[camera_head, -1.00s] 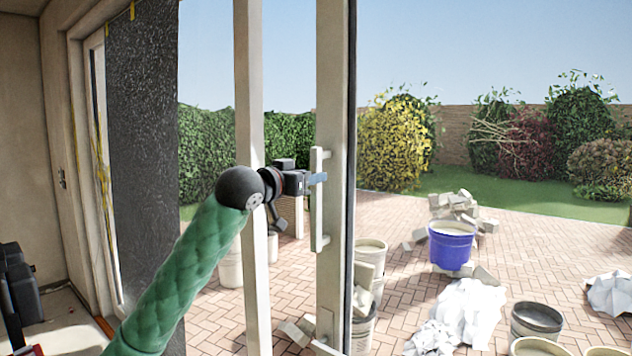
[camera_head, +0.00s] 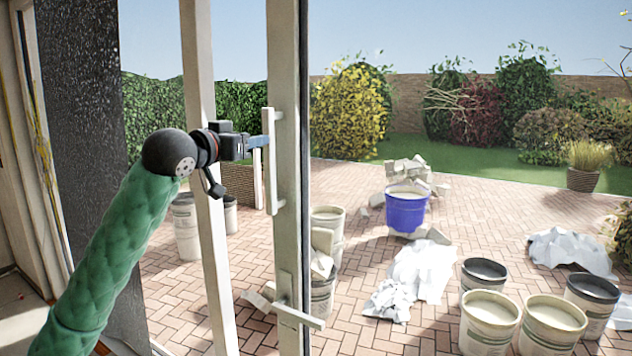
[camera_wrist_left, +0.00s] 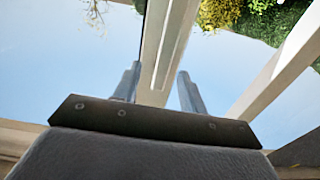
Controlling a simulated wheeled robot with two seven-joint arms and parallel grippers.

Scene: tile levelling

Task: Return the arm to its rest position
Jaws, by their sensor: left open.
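My left arm, in a green quilted sleeve, comes in from the lower left in the head view. My left gripper (camera_head: 262,150) is open and empty, just left of the upright white pull handle (camera_head: 270,185) on the white door frame (camera_head: 290,230). In the left wrist view, the two fingers of the gripper (camera_wrist_left: 158,90) stand apart, with the pale door frame (camera_wrist_left: 165,50) showing between them. Whether a finger touches the handle I cannot tell. My right gripper is not in view.
A second white post (camera_head: 200,90) stands close behind my left wrist. A dark textured panel (camera_head: 80,120) is at the left. Outside on brick paving are a blue bucket (camera_head: 405,212), several pale buckets (camera_head: 490,322), rubble and crumpled white sheets (camera_head: 420,270). Open paving lies at mid right.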

